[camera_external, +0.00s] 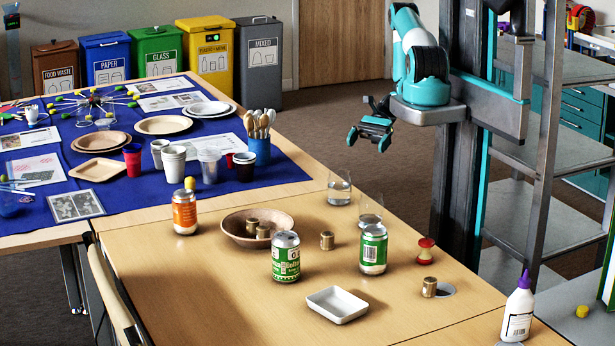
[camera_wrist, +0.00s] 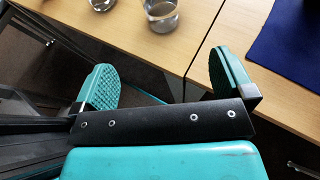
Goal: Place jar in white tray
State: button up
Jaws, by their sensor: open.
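The white tray (camera_external: 337,314) lies empty on the wooden table (camera_external: 190,290), near its front middle. Two clear glass vessels stand toward the table's far right: one glass (camera_external: 339,189) at the back and another glass (camera_external: 370,203) partly behind a green can. Both are jar-like; I cannot tell which the task calls the jar. In the wrist view one glass (camera_wrist: 161,14) shows near the top and the other (camera_wrist: 101,3) is cut by the top edge. My gripper (camera_external: 369,138) is open and empty, high beyond the glasses; its spread fingers show in the wrist view (camera_wrist: 163,75).
The table's front left is clear.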

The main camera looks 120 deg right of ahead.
jog(key=b, duration=0.1)
send_near(344, 171)
jog(key=w+a+f, duration=0.1)
jog(key=f, duration=0.1)
jog(key=w+a+f, duration=0.1)
jog(key=w+f, duration=0.1)
jog(key=shift+w+a, duration=0.25)
jog(key=shift+w, duration=0.1)
jog(key=shift+x, duration=3.1)
jog(key=c, duration=1.2)
jog(key=shift+c, duration=0.2)
jog(key=shift+r, duration=0.2)
jog(key=shift+r, duration=0.8)
notch_tip(344, 171, up, 18)
jog(key=p, duration=0.9)
jog(key=shift+p, duration=0.35)
